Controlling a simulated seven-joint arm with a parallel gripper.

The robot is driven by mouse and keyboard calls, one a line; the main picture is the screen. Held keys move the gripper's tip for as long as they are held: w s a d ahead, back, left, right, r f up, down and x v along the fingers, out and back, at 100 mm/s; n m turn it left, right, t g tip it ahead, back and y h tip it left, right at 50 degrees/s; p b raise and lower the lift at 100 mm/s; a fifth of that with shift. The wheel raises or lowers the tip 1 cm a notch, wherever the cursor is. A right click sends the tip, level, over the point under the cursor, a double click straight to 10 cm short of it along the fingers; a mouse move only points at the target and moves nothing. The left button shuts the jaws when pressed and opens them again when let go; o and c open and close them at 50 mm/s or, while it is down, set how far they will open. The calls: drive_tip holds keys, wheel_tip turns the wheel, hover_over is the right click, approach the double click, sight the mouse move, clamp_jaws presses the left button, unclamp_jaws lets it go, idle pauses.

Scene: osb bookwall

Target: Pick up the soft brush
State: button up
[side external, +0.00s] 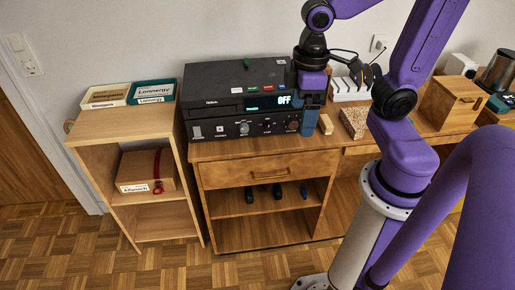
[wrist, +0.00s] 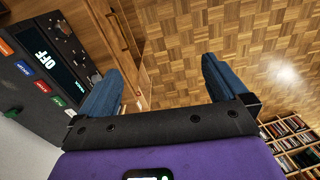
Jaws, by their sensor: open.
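I cannot single out the soft brush with certainty in either view. A small pale wooden piece (side external: 326,124) lies on the desk top just right of my gripper, but its kind is too small to tell. My gripper (side external: 309,122) points down in front of the right end of the black device in the side view. In the wrist view my gripper (wrist: 160,82) shows two blue fingers spread wide, with nothing between them but the desk front and floor beyond.
A black device (side external: 225,80) with a lit "OFF" display stands on the desk (side external: 228,150). A speckled block (side external: 354,122) and a wooden box (side external: 452,100) are to the right. Several dark items (side external: 277,191) lie on the shelf below. A low bookcase (side external: 130,127) stands left. The parquet floor is open.

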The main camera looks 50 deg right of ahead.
drive_tip(key=s+a+f+n, duration=0.1)
drive_tip(key=s+a+n, duration=0.1)
drive_tip(key=s+n, duration=0.2)
drive_tip(key=s, duration=0.2)
drive_tip(key=shift+s+a+f, duration=0.25)
drive_tip(key=shift+s+f, duration=0.05)
drive_tip(key=shift+f, duration=0.05)
drive_tip(key=shift+s+f, duration=0.1)
drive_tip(key=shift+s, duration=0.15)
drive_tip(key=shift+c, duration=0.9)
drive_tip(key=shift+s+n, duration=0.2)
drive_tip(key=shift+n, duration=0.1)
drive_tip(key=c, duration=0.5)
